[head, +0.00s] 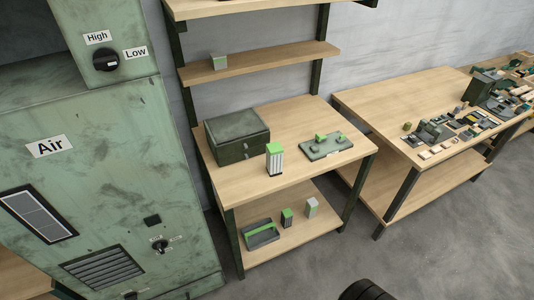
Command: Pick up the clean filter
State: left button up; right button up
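A filter-like upright block (275,159) with a green top and a pale, dark-striped side stands near the front edge of the workbench top. On the bench's lower shelf stand two smaller upright blocks. One is dark with a green top (287,218); the other is pale grey with a greenish top (311,207). No label marks any of them as the clean filter, though the one on the bench top looks light and bright. Neither of my grippers is in view.
The bench (220,182) also holds a dark green box (237,136) and a grey tray (326,148) with green-topped pieces. A green-handled tray (261,234) sits below. A green machine (100,150) marked "Air" stands left. A second, cluttered table (385,95) stands right.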

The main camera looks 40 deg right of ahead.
aim_at(275, 151)
jog(key=z, duration=0.4)
jog(key=i, duration=0.7)
jog(key=z, duration=0.65)
